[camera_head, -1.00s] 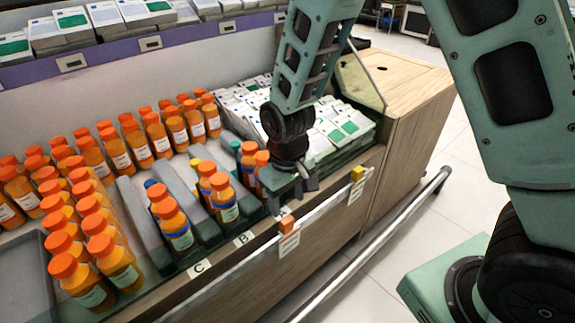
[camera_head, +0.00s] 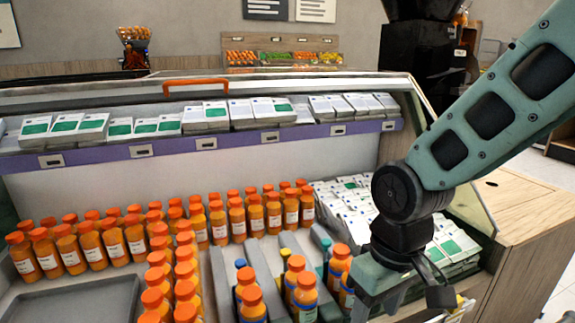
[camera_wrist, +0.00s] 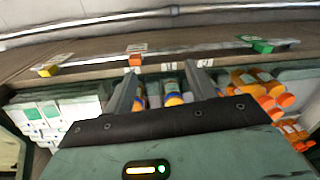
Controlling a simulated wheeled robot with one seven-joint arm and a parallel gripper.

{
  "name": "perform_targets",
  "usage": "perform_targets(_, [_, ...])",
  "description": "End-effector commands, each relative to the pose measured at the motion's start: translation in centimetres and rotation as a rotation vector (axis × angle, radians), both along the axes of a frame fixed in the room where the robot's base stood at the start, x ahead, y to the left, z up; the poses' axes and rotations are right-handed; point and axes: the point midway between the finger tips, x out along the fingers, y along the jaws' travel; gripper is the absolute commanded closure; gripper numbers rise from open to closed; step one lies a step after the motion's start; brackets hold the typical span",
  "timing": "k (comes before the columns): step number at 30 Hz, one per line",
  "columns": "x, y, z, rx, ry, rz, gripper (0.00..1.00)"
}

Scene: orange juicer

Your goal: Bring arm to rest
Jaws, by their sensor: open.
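My gripper (camera_head: 405,298) hangs at the end of my green arm (camera_head: 470,125) on the right of the head view, in front of the display case. In the wrist view, the two fingers of my gripper (camera_wrist: 162,75) stand apart with nothing held between them. Beyond them are an orange-capped bottle (camera_wrist: 173,97) and the shelf's front edge. In the head view, my wrist and gripper hide part of the white boxes and the front edge of the case.
Many orange bottles (camera_head: 118,245) stand in the case, some in grey lanes (camera_head: 262,275) near my gripper. White boxes (camera_head: 455,245) lie at the right, with more on the upper shelf (camera_head: 290,138). A wooden cabinet (camera_head: 535,215) borders the case. The tray (camera_head: 75,305) at left is empty.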

Motion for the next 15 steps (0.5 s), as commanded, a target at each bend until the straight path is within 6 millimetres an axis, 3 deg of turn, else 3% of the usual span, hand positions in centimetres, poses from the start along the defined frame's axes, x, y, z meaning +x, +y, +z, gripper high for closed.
perform_targets(3, [-4.4,0.8,1.7,0.009,-0.010,0.081,0.44])
perform_targets(10, [-10.8,0.5,2.9,-0.012,-0.032,0.205,0.44])
perform_targets(11, [-11.5,0.4,3.0,-0.017,-0.036,0.219,0.44])
perform_targets(12, [-11.1,0.5,4.7,-0.014,-0.031,0.211,0.44])
perform_targets(15, [-11.1,0.5,6.5,-0.014,-0.029,0.209,0.44])
